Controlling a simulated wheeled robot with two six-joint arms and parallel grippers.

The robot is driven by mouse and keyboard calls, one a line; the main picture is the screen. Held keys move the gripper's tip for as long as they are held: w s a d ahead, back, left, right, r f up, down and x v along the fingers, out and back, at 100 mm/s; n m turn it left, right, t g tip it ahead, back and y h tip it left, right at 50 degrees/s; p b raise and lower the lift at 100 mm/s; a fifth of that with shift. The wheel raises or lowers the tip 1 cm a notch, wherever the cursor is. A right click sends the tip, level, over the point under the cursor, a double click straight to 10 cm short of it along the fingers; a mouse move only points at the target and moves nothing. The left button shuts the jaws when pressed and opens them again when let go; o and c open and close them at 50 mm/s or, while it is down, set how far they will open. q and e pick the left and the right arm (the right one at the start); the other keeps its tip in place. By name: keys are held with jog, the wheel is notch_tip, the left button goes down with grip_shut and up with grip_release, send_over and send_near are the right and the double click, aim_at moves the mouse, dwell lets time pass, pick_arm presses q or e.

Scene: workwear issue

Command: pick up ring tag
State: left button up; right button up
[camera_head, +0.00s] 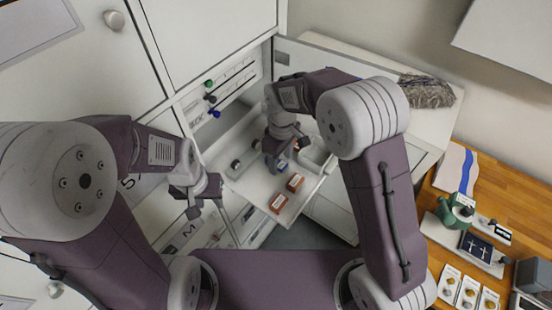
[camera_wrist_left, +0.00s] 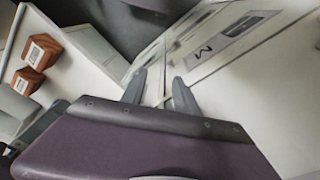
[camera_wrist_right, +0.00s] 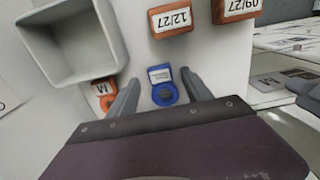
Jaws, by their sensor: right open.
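A blue ring tag (camera_wrist_right: 163,94) with a pale printed label lies on the white drawer surface in the right wrist view. A small blue patch (camera_head: 282,164) beside my right gripper in the head view appears to be the same tag. My right gripper (camera_wrist_right: 158,98) is open, with its fingers on either side of the tag in that picture; I cannot tell its height above it. In the head view my right gripper (camera_head: 275,160) reaches down into the open drawer. My left gripper (camera_head: 203,201) is open and empty in front of the cabinet; its fingers (camera_wrist_left: 158,90) are apart.
Orange-brown blocks marked 12/27 (camera_wrist_right: 170,20) and 09/27 (camera_wrist_right: 236,8) lie beyond the tag. An orange M piece (camera_wrist_right: 103,92) sits left of it, near a grey open bin (camera_wrist_right: 75,45). A wooden bench (camera_head: 510,215) with several items stands at right.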

aim_at(283, 166)
jog(key=shift+s+f, duration=0.25)
jog(key=shift+s, duration=0.15)
jog(key=shift+w, duration=0.25)
jog(key=c, duration=0.4)
jog(key=shift+w+f, duration=0.1)
jog(key=shift+w, duration=0.05)
grip_shut()
pick_arm(q)
jog(key=shift+s+r, duration=0.1)
jog(key=shift+s, duration=0.1)
pick_arm(e)
jog(key=shift+s, duration=0.2)
